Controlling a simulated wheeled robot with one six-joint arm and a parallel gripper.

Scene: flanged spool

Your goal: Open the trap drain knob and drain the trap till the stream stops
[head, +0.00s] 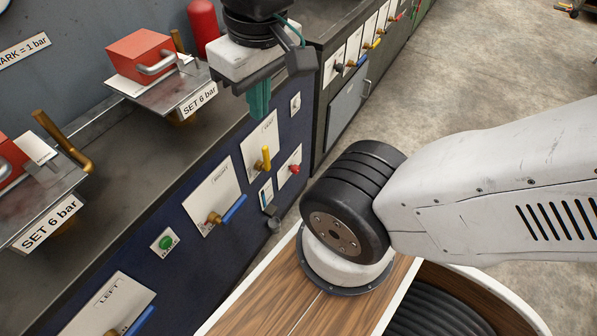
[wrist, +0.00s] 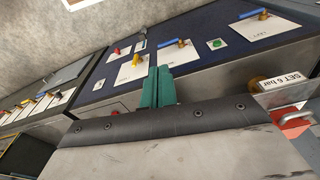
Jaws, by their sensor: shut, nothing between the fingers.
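On the dark blue panel, a small narrow sight window (head: 266,194) has a grey knob-like fitting (head: 272,221) below it. It looks like the trap and its drain knob, but no readable label confirms this. Any stream is too small to make out. My gripper (head: 259,98) has green fingers pressed together, pointing down, above and apart from the panel fittings. The fingers also show in the wrist view (wrist: 158,87), with nothing between them. I cannot pick out the drain knob with certainty in the wrist view.
Near the trap are a yellow-handled valve (head: 265,158), a red knob (head: 294,169) and a blue-handled valve (head: 234,208). A green button (head: 166,242) is farther left. A "SET 6 bar" shelf (head: 198,98) juts out left of my gripper. Open floor (head: 470,80) lies right.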

